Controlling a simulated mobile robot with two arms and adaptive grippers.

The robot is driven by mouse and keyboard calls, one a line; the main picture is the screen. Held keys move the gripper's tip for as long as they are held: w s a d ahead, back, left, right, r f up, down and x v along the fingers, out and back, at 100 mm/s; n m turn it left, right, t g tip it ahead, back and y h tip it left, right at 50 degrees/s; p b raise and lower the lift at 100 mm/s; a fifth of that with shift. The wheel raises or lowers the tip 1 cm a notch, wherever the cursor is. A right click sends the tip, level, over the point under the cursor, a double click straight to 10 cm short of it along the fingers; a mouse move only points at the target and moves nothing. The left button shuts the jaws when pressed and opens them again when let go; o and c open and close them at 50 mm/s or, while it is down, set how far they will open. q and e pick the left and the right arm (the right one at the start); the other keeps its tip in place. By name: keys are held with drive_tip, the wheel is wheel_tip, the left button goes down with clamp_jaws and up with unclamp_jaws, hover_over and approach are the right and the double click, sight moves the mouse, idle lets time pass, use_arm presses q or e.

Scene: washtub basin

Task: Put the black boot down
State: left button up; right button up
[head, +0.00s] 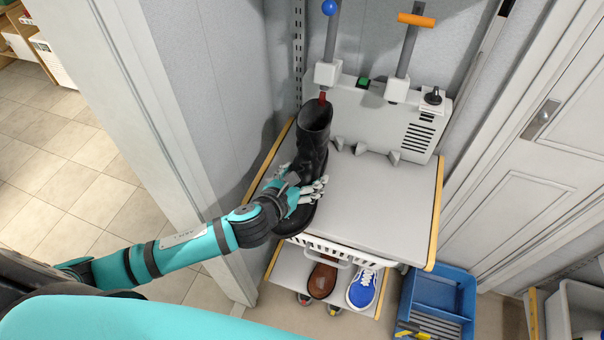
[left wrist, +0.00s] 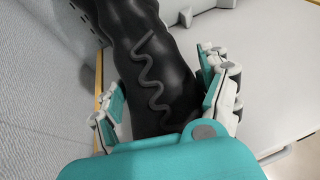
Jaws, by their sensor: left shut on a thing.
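The black boot (head: 314,146) stands upright at the left side of the grey bench top (head: 375,200), its opening toward the back and its foot toward the front. My left gripper (head: 307,188) is shut on the boot around its ankle. In the left wrist view, my left gripper's fingers (left wrist: 165,105) lie on both sides of the black boot (left wrist: 140,45), which has a grey zigzag on it. The boot's sole is partly hidden, so I cannot tell whether it fully rests on the top. My right gripper is not in view.
A grey machine (head: 385,120) with two upright posts stands at the back of the bench. A lower shelf holds a brown shoe (head: 322,281) and a blue sneaker (head: 362,288). A blue bin (head: 440,295) stands at lower right. The bench's middle and right are clear.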

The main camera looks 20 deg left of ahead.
use_arm(q)
drive_tip(key=o, duration=1.6)
drive_tip(key=shift+w+d+f, duration=0.1)
drive_tip(key=shift+w+f, duration=0.05)
drive_tip(key=shift+w, duration=0.15)
drive_tip(key=shift+o, duration=0.2)
drive_tip(key=shift+s+r, duration=0.3)
drive_tip(key=shift+s, duration=0.25)
drive_tip(key=b+v, duration=0.1)
drive_tip(key=v, duration=0.8)
drive_tip(key=shift+s+r, duration=0.2)
drive_tip(key=shift+s, duration=0.15)
drive_tip(key=shift+s+a+r, duration=0.3)
drive_tip(key=shift+s, duration=0.2)
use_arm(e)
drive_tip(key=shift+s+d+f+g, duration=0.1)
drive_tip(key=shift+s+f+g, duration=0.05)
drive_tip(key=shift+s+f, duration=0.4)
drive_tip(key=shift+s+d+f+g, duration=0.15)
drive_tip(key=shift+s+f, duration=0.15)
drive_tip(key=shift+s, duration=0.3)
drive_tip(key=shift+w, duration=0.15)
